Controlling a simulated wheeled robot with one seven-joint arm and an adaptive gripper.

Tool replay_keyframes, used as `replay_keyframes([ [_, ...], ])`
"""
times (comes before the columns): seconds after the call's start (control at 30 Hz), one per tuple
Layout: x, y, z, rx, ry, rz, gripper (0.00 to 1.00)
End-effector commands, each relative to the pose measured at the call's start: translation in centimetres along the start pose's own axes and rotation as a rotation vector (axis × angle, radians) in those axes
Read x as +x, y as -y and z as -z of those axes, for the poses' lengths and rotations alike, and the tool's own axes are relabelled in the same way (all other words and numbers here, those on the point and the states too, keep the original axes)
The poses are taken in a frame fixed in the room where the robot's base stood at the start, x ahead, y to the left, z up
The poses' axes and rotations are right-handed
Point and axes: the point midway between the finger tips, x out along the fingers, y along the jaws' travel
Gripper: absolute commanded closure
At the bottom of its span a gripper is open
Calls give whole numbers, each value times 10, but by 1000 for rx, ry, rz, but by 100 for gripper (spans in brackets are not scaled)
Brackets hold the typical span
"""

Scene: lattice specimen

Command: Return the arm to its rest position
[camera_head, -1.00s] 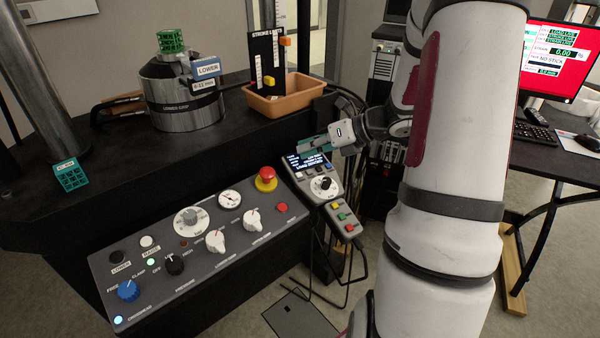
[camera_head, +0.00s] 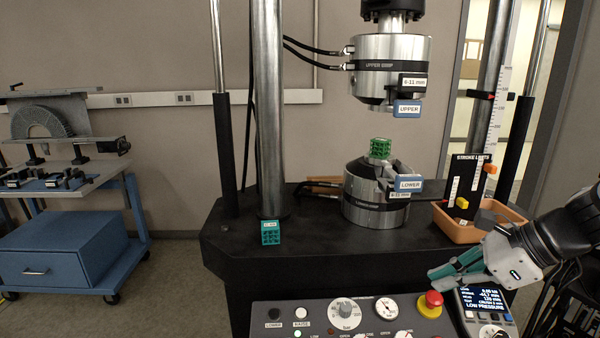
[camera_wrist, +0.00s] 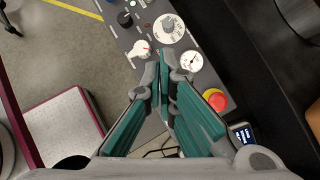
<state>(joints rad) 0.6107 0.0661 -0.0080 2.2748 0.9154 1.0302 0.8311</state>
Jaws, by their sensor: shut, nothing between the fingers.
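My gripper (camera_head: 440,275) shows at the lower right of the head view, with teal finger pads and a grey and white body. It is shut and empty, above the control panel (camera_head: 262,318) near the red emergency button (camera_head: 430,304). In the wrist view my gripper (camera_wrist: 163,68) has its fingertips together over the panel (camera_wrist: 185,88), with a gauge and knobs beyond them. The handheld display unit (camera_head: 485,303) is just below the gripper in the head view. Whether the fingers touch anything is hard to tell, but they look clear of the panel.
A green lattice specimen (camera_head: 380,148) sits on the lower grip (camera_head: 375,208), below the upper grip (camera_head: 390,75). A teal lattice block (camera_head: 270,233) stands on the black bench (camera_head: 320,245) by the left column. An orange tray (camera_head: 456,230) is behind my gripper. A blue cart (camera_head: 60,255) stands left.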

Motion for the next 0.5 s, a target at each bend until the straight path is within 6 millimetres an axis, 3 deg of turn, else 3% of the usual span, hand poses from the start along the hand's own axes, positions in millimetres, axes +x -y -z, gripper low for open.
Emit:
replay_keyframes([
  [0.03, -10, -24, -21, -157, -41, -34, 100],
  [0.2, -36, -91, -53, -671, -173, -152, 100],
  [0.5, -99, -178, -69, -1548, -395, -343, 100],
])
